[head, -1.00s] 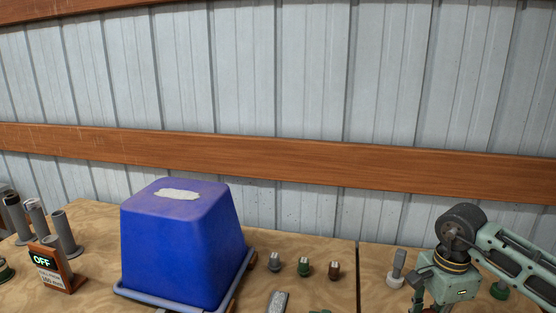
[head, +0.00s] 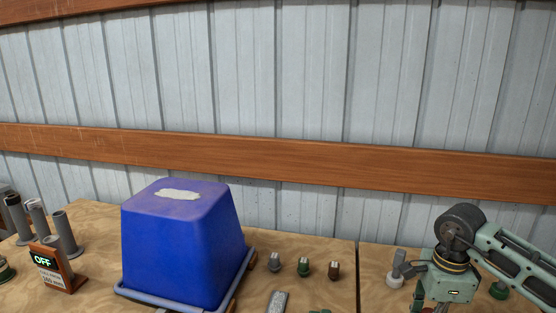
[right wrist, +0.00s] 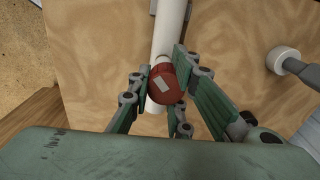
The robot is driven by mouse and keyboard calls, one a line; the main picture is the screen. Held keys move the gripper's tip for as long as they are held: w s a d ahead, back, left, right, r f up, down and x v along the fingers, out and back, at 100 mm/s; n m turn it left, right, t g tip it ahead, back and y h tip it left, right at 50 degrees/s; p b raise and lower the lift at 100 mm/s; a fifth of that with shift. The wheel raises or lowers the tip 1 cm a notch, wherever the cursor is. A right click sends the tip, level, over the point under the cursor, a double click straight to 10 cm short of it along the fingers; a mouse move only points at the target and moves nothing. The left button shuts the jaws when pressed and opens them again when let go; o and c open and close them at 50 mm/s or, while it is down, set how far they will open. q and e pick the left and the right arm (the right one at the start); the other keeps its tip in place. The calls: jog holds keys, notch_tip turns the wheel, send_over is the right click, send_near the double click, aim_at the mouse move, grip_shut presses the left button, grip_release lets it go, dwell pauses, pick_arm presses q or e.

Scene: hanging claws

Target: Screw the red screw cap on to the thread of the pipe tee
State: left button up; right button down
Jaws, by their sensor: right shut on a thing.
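The red screw cap (right wrist: 166,84) sits between the fingers of my right gripper (right wrist: 165,90) in the right wrist view. That gripper is shut on it. The cap has a pale rectangular mark on its face. A white pipe (right wrist: 171,30), apparently part of the pipe tee, runs from the top edge down behind the cap. A white end shows just below and left of the cap. The cap covers the thread, so I cannot tell whether they engage. In the head view my right arm is at the lower right, with its fingertips out of frame. My left gripper is not in view.
A blue upturned tub (head: 185,245) stands on the wooden table left of centre. Several small connectors (head: 304,267) stand right of it. A sign reading OFF (head: 57,268) and grey cylinders (head: 64,233) are at the far left. A grey-and-white fitting (right wrist: 285,60) lies right in the wrist view.

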jog(key=m, duration=0.4)
jog(key=shift+w+a+r+m, duration=0.1)
jog(key=shift+w+m, duration=0.2)
jog(key=m, duration=0.3)
jog(key=shift+m, duration=0.3)
jog(key=m+p, duration=0.1)
jog(key=m, duration=0.3)
jog(key=shift+w+a, duration=0.1)
jog(key=shift+w, duration=0.05)
jog(key=m, duration=0.4)
jog(key=shift+w+m+p, duration=0.1)
jog(key=shift+m+p, duration=0.3)
jog(key=shift+m, duration=1.4)
